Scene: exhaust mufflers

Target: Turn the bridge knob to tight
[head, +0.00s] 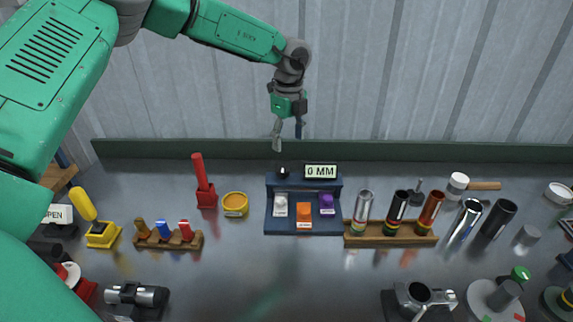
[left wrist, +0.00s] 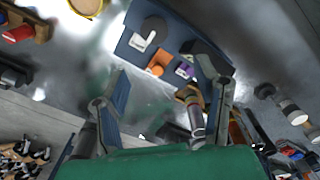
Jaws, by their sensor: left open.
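A blue stand (head: 273,217) holds a small dark knob (head: 283,173) with a white mark, on its raised back ledge at the left. A display (head: 320,171) beside the knob reads "0 MM". White (head: 280,205), orange (head: 304,214) and purple (head: 326,204) blocks sit in front on the stand. No "tight" marking is readable. My left gripper (head: 288,130) hangs open and empty above the knob, apart from it. In the left wrist view, its spread fingers (left wrist: 160,108) point toward the stand (left wrist: 128,40) and the dark round knob (left wrist: 156,27). My right gripper is not in view.
A yellow-orange cup (head: 235,204) and a red upright tool (head: 205,185) stand left of the stand. A wooden rack (head: 390,238) with several tubes stands close at its right. A corrugated wall rises behind the table. The table in front of the stand is clear.

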